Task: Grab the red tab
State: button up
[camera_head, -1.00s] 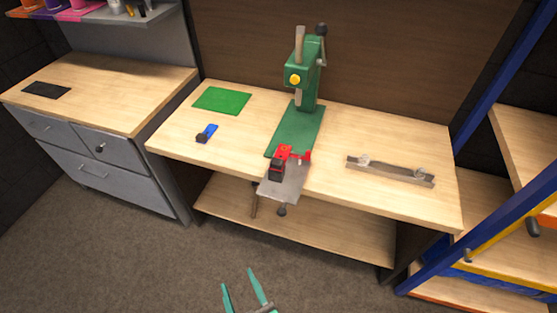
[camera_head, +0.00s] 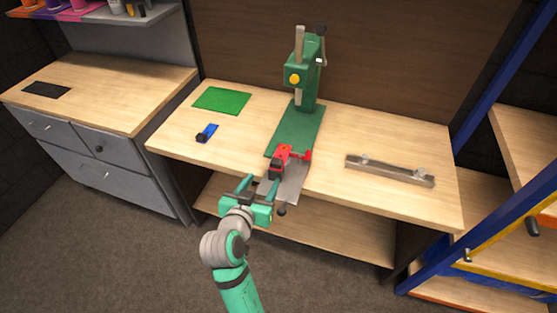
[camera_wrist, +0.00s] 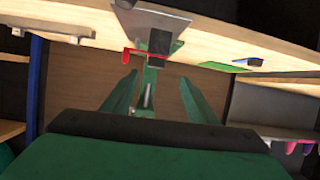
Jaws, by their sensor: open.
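The red tab (camera_head: 283,153) is at the front end of the green press (camera_head: 303,75) on the wooden workbench, next to a black block (camera_head: 275,168) above a grey metal plate (camera_head: 292,187). In the wrist view the red tab (camera_wrist: 126,57) shows as a thin red strip in front of the green press. My gripper (camera_head: 260,182) is open and empty, just in front of and to the left of the red tab, near the bench's front edge. In the wrist view its two green fingers (camera_wrist: 153,94) stand apart with nothing between them touching.
A metal bar with wing nuts (camera_head: 390,171) lies to the right on the bench (camera_head: 340,200). A green mat (camera_head: 222,99) and a blue clamp-like piece (camera_head: 207,133) lie to the left. A blue-framed shelf (camera_head: 480,190) stands at the right.

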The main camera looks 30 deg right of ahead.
aim_at(276, 164)
jog(key=shift+m+g, duration=0.3)
jog(key=shift+m, duration=0.2)
jog(key=x, duration=0.6)
jog(key=r+x, duration=0.1)
jog(key=x, duration=0.3)
jog(key=shift+d, duration=0.3)
jog(key=shift+w+d+f, duration=0.2)
jog(key=shift+w+d, duration=0.1)
jog(key=shift+c, duration=0.3)
jog(key=shift+s+d, duration=0.1)
jog(key=c, duration=1.2)
jog(key=shift+r, duration=0.1)
